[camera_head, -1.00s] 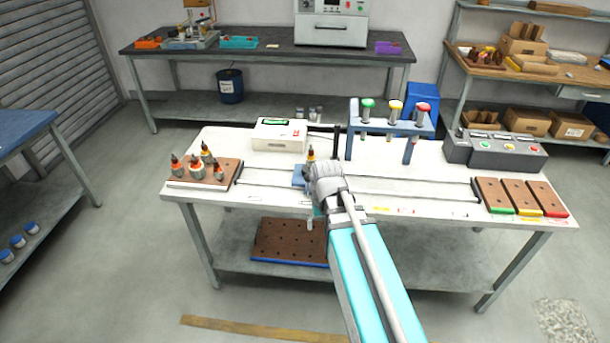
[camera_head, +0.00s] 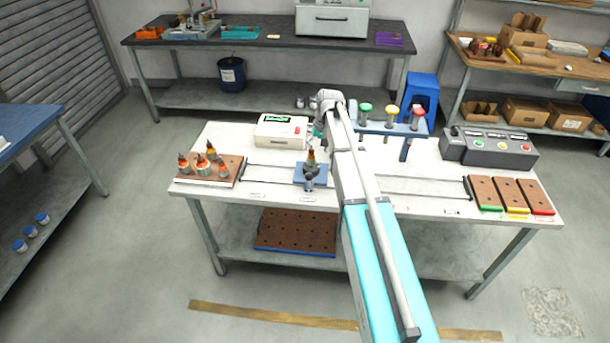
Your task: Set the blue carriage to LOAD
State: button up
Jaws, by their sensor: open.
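The blue carriage (camera_head: 299,175) sits on the two dark rails across the white table, left of the table's middle. It carries an upright armature (camera_head: 311,158) with an orange and dark top, and a grey knob (camera_head: 311,173) shows at its front. My gripper (camera_head: 318,133) is open, small in view and partly hidden by my arm. It is behind the carriage in the picture and looks apart from it. Small labels lie along the table's front edge; one (camera_head: 308,199) is just in front of the carriage. Their words are too small to read.
A brown board (camera_head: 228,177) with several armatures is at the left. A white box (camera_head: 281,131) with a green display stands behind the carriage. A blue stand (camera_head: 378,127) with coloured plungers, a grey control box (camera_head: 490,148) and three brown trays (camera_head: 512,194) are to the right.

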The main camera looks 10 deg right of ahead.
aim_at(309, 175)
jog(key=shift+f, duration=0.15)
jog(key=a+f+b, duration=0.1)
jog(key=f+b, duration=0.7)
jog(key=b, duration=0.1)
jog(key=a+f+b, duration=0.1)
jog(key=f+b, duration=0.3)
jog(key=f, duration=0.1)
jog(key=shift+w+a+f, duration=0.1)
jog(key=shift+w+a, duration=0.05)
jog(key=shift+a, duration=0.2)
dwell(0.5)
dwell(0.3)
